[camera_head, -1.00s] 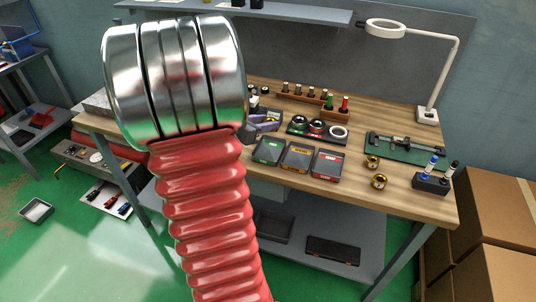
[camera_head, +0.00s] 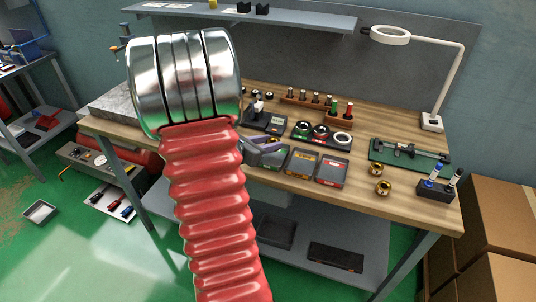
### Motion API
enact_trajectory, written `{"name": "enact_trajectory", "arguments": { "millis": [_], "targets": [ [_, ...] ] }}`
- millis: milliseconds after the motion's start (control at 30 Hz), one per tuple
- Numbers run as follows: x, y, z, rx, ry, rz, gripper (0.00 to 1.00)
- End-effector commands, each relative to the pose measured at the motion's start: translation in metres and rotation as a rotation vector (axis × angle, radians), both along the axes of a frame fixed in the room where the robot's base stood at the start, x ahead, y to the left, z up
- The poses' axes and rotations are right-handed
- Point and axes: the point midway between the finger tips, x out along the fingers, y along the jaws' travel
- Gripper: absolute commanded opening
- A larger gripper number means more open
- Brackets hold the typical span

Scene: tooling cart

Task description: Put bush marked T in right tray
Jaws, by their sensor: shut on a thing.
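My gripper (camera_head: 268,146) shows only in part, as grey-violet jaws beside my red ribbed arm, which hides the rest. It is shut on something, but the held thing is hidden. The jaws overlap the back of the left tray, green (camera_head: 266,163), in the picture. The middle tray (camera_head: 302,163) is orange-yellow. The right tray (camera_head: 332,172) is red-edged with a dark floor and looks empty. Two brass bushes lie on the bench right of the trays: a rear bush (camera_head: 382,170) and a front bush (camera_head: 383,187). I cannot read a T on either.
Behind the trays is a dark holder (camera_head: 324,140) with round gauges. A small display device (camera_head: 264,122) stands left of it. A caliper on a green mat (camera_head: 408,154), a marker block (camera_head: 435,188) and a lamp (camera_head: 432,122) are at the right. Bare wood surrounds the bushes.

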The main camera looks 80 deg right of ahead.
Motion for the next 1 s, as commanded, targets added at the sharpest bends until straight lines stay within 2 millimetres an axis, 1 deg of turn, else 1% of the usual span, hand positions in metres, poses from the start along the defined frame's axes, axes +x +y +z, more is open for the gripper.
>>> {"name": "enact_trajectory", "arguments": {
  "millis": [300, 400, 800, 833, 933, 1000],
  "targets": [
    [0.0, 0.0, -0.032, 0.001, 0.002, 0.001, 0.0],
    [0.0, 0.0, -0.039, 0.0, 0.001, 0.0, 0.0],
    [0.001, 0.0, -0.042, 0.0, 0.0, 0.001, 0.0],
    [0.0, 0.0, -0.043, 0.001, 0.0, 0.001, 0.32],
    [0.001, 0.0, -0.042, 0.0, 0.0, 0.001, 0.39],
    [0.001, 0.0, -0.042, 0.0, 0.0, 0.001, 0.39]
  ]
}}
